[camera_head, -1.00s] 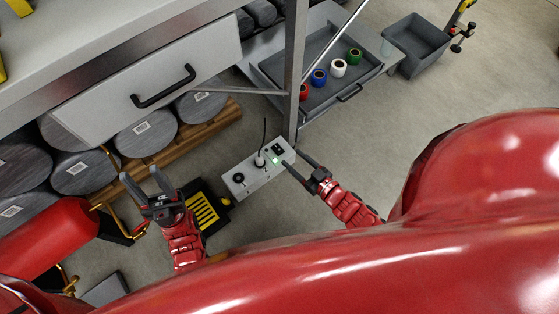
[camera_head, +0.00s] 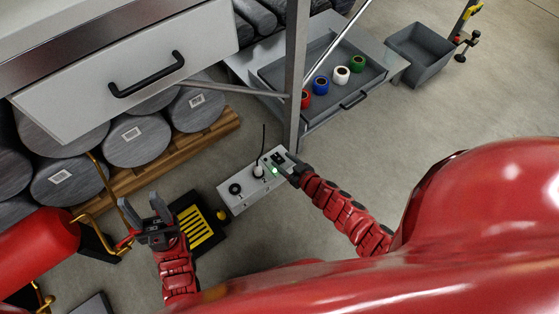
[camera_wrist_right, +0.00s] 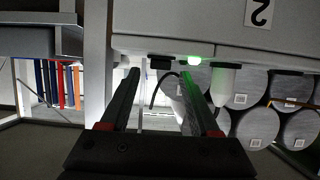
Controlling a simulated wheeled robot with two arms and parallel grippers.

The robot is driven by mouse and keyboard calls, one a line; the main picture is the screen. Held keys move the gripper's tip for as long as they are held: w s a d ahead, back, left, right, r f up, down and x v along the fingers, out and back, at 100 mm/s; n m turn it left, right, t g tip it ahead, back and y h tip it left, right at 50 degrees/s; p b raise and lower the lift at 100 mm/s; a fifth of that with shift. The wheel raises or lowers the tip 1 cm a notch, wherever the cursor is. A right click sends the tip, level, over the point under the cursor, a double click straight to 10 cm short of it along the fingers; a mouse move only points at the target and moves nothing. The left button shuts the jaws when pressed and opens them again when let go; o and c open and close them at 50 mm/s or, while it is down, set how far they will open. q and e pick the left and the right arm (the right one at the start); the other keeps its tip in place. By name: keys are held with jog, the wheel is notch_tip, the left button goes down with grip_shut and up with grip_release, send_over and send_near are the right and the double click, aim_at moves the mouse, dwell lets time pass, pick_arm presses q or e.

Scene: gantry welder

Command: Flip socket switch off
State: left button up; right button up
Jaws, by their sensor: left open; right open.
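The socket box (camera_head: 238,199) is a pale grey block on the floor beside the metal post. A plug with a black cable stands in it, and a green light (camera_head: 275,170) glows near its right end. The dark switch (camera_head: 278,158) is at that end, partly hidden by my right gripper (camera_head: 282,164), which is open over the box. In the right wrist view the open fingers (camera_wrist_right: 158,88) point at the box (camera_wrist_right: 225,30), with the green light (camera_wrist_right: 194,61) near the right fingertip. Contact cannot be told. My left gripper (camera_head: 146,213) is open and empty, left of the box.
A black and yellow pedal (camera_head: 199,222) lies on the floor left of the box. The table leg (camera_head: 296,75) stands right behind the box. A drawer (camera_head: 330,85) with coloured rolls is behind it. A red cylinder (camera_head: 40,245) is at the left.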

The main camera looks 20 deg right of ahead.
aim_at(276, 155)
jog(key=shift+b+x, duration=0.35)
jog(key=shift+x, duration=1.15)
grip_shut()
